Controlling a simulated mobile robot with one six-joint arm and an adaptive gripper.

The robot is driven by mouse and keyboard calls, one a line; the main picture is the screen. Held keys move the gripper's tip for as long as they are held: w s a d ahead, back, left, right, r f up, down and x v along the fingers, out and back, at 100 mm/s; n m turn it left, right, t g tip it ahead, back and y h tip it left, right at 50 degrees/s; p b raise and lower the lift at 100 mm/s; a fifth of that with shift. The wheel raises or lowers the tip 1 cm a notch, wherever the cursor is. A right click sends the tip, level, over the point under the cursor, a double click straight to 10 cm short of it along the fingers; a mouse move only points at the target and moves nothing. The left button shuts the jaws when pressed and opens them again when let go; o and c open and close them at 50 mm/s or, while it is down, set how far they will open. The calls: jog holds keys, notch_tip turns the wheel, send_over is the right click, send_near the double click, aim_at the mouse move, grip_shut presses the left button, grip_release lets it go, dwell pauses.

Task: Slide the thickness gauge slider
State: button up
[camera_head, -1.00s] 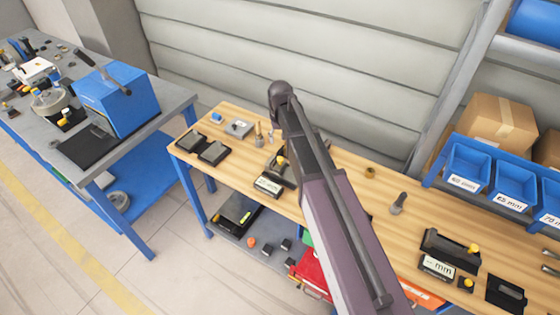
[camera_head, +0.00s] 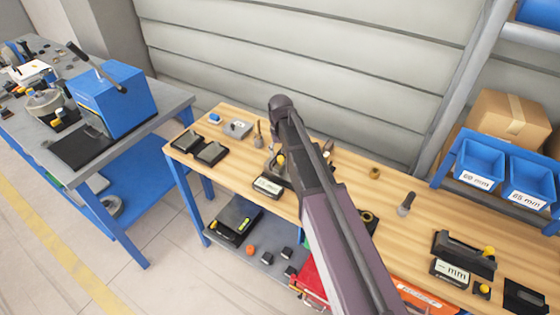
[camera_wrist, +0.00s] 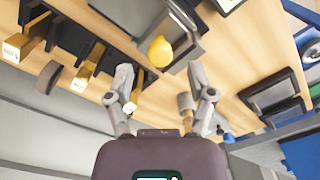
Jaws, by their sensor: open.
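Two dark devices with a yellow knob and a pale display stand on the wooden bench. One gauge-like device (camera_head: 268,187) is beside my arm, partly hidden by it; the other device (camera_head: 465,258), its display reading "mm", is at the right. I cannot tell for sure which is the thickness gauge. In the wrist view a yellow knob (camera_wrist: 160,52) shows beyond and between the fingertips of my gripper (camera_wrist: 163,88). My gripper is open and empty, apart from the knob as far as I can see. In the head view my arm hides the gripper.
The wooden bench (camera_head: 330,172) also holds two dark trays (camera_head: 200,148) at the left and a small grey tool (camera_head: 405,204). Blue bins (camera_head: 480,165) and a cardboard box (camera_head: 508,118) stand behind at the right. A grey table (camera_head: 165,113) carries a blue machine (camera_head: 115,98).

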aim_at(280, 164)
jog(key=shift+f+b, duration=1)
jog(key=shift+f, duration=0.35)
grip_shut()
